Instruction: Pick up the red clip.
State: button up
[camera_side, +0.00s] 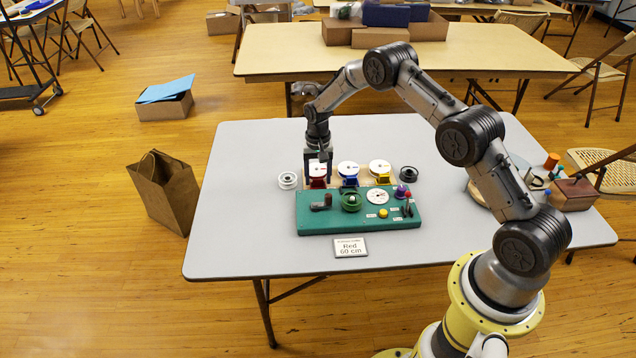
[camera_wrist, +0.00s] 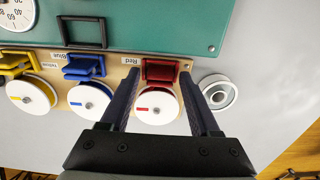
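The red clip (camera_wrist: 160,72) sits at the front of a white spool with a red mark (camera_wrist: 156,104), on the tan strip beside a "Red" label. In the side view the red clip (camera_side: 317,183) shows between my fingers. My gripper (camera_side: 317,179) points down over it. In the wrist view my gripper (camera_wrist: 159,76) is open, one finger on each side of the red clip and spool. There is a visible gap on both sides. I cannot tell how far the fingertips are above the strip.
Blue (camera_side: 350,181) and yellow (camera_side: 384,179) clips with their spools stand in the same row. A green board (camera_side: 330,224) with knobs adjoins the strip. A loose white ring (camera_side: 288,180) lies left. A "Red 60 cm" card (camera_side: 351,247) stands in front. The table's left side (camera_side: 235,220) is clear.

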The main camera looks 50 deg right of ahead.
grip_shut()
